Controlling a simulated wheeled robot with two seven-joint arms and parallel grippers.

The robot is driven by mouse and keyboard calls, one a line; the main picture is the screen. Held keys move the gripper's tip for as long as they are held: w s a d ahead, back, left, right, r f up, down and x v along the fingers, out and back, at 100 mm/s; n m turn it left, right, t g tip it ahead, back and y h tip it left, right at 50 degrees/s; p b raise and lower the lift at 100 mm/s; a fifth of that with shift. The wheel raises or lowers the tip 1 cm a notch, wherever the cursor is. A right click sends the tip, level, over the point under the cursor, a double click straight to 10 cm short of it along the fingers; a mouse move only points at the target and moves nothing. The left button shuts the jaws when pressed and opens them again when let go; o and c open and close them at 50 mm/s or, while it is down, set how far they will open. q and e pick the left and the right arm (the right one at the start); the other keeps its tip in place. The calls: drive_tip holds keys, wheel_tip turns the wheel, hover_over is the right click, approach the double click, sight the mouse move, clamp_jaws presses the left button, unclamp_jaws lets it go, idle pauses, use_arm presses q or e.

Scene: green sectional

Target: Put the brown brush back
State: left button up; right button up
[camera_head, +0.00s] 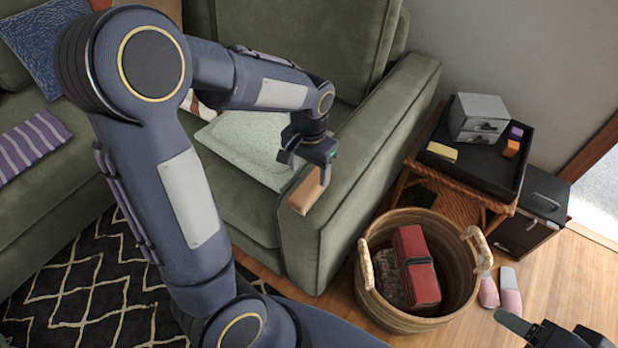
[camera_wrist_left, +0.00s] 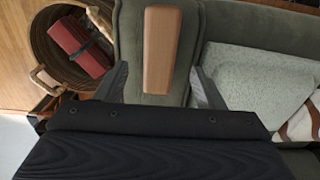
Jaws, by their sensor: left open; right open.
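The brown brush (camera_head: 305,193) shows as a plain brown block near the front end of the green sofa armrest (camera_head: 375,135). In the left wrist view the brush (camera_wrist_left: 161,50) appears over the armrest, its near end between the fingertips. My left gripper (camera_head: 308,167) is open above the armrest, with a finger on each side of the brush; gaps show between the fingers and the brush in the left wrist view (camera_wrist_left: 160,84). The brush's underside is hidden. My right gripper (camera_head: 548,331) is open and partly cut off at the lower right, away from the brush.
A woven basket (camera_head: 371,305) holds a red book-like item (camera_head: 415,264) and a dark cloth. A black tray (camera_head: 508,190) on a wicker side table holds a grey drawer box (camera_head: 478,113), a yellow block (camera_head: 442,151) and small orange and purple blocks. Pink slippers (camera_head: 510,290) lie on the floor.

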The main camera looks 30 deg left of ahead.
sight(309, 186)
use_arm(q)
wheel_tip(309, 186, up, 3)
drive_tip(key=shift+r, duration=0.15)
drive_tip(key=s+d+r+n+t+h, duration=0.1)
drive_tip(key=s+d+r+t+h, duration=0.1)
drive_tip(key=s, duration=0.6)
drive_tip(key=s+d+r+n+t+h, duration=0.1)
drive_tip(key=s+d+r+t, duration=0.1)
drive_tip(key=s, duration=0.6)
wheel_tip(309, 186, up, 2)
drive_tip(key=shift+s+d+r+n+t+h, duration=0.15)
drive_tip(key=shift+s+n+t+h, duration=0.2)
drive_tip(key=shift+t, duration=0.45)
wheel_tip(309, 186, up, 14)
drive_tip(key=p, duration=1.4)
